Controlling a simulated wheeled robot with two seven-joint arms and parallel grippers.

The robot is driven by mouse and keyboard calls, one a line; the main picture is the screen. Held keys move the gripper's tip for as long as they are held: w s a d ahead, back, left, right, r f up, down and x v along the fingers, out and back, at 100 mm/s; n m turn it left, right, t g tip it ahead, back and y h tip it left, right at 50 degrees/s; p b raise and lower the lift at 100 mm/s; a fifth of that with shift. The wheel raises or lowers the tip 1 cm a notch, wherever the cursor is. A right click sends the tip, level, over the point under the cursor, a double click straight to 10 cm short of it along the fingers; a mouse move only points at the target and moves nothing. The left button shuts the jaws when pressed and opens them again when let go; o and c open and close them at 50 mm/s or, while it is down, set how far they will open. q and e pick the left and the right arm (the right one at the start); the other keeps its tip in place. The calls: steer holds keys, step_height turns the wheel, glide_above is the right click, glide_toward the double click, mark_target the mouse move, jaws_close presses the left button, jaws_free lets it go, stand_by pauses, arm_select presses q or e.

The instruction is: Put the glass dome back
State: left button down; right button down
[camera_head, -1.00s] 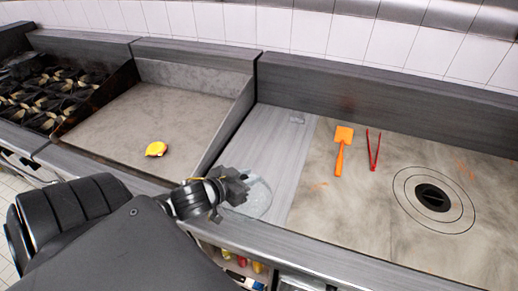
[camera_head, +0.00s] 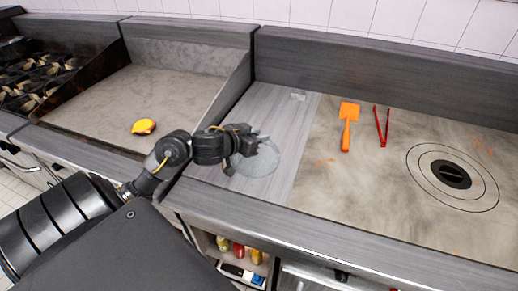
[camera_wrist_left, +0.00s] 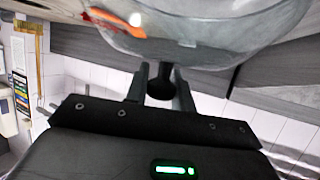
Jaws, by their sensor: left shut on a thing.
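The glass dome (camera_head: 258,163) is clear and hangs from my left gripper (camera_head: 253,146) over the bare grey strip of counter between the two cooking surfaces. In the left wrist view the dome (camera_wrist_left: 205,38) fills the top of the picture, and its dark knob sits between the two fingers of my left gripper (camera_wrist_left: 160,88). The gap between the dome's rim and the counter cannot be judged. A small yellow and orange item (camera_head: 143,127) lies uncovered on the left griddle (camera_head: 175,97). My right gripper is not in view.
An orange spatula (camera_head: 347,126) and red tongs (camera_head: 382,125) lie on the right hot plate (camera_head: 330,185) near its round ringed plate (camera_head: 451,174). A raised divider (camera_head: 220,110) borders the griddle. Burners (camera_head: 35,80) are far left. Bottles (camera_head: 238,250) stand on a shelf below.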

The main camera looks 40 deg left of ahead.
arm_select(q)
steer(key=shift+w+a+f, duration=0.1)
steer(key=shift+w+f, duration=0.2)
steer(key=shift+f, duration=0.15)
steer(key=f+b, duration=0.2)
steer(key=shift+w+a+f, duration=0.1)
steer(key=shift+w+f, duration=0.1)
steer(key=shift+f, duration=0.5)
steer(key=shift+f, duration=0.15)
steer(key=c, duration=1.2)
jaws_free()
